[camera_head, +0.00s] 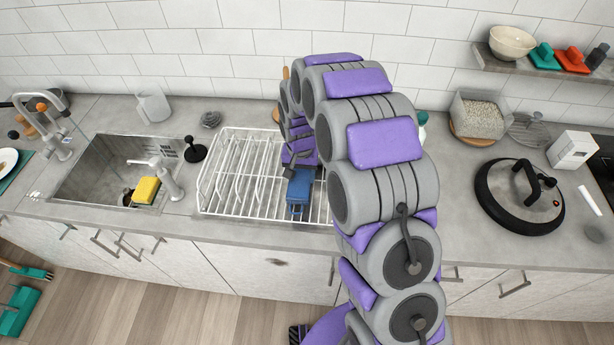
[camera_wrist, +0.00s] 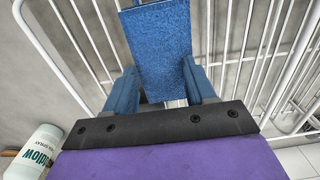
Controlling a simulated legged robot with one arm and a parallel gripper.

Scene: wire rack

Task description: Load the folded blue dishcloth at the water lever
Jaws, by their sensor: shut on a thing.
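The folded blue dishcloth (camera_wrist: 158,42) is between the two blue fingers of my gripper (camera_wrist: 160,72) in the wrist view, and the gripper is shut on it. In the head view the blue of the cloth and fingers (camera_head: 299,190) shows over the right part of the white wire rack (camera_head: 222,210). I cannot tell whether the cloth touches the wires. The tap (camera_head: 55,130) stands behind the left end of the sink. A smaller grey fitting with a spout (camera_head: 168,178) stands at the sink's right edge. I cannot tell which part is the water lever.
A yellow sponge (camera_head: 146,190) is at the sink (camera_head: 85,185). A black plunger-like item (camera_head: 195,150) stands between sink and rack. A black-rimmed lid (camera_head: 518,198) lies on the right counter. A white spray bottle (camera_wrist: 35,150) shows in the wrist view. The front counter strip is clear.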

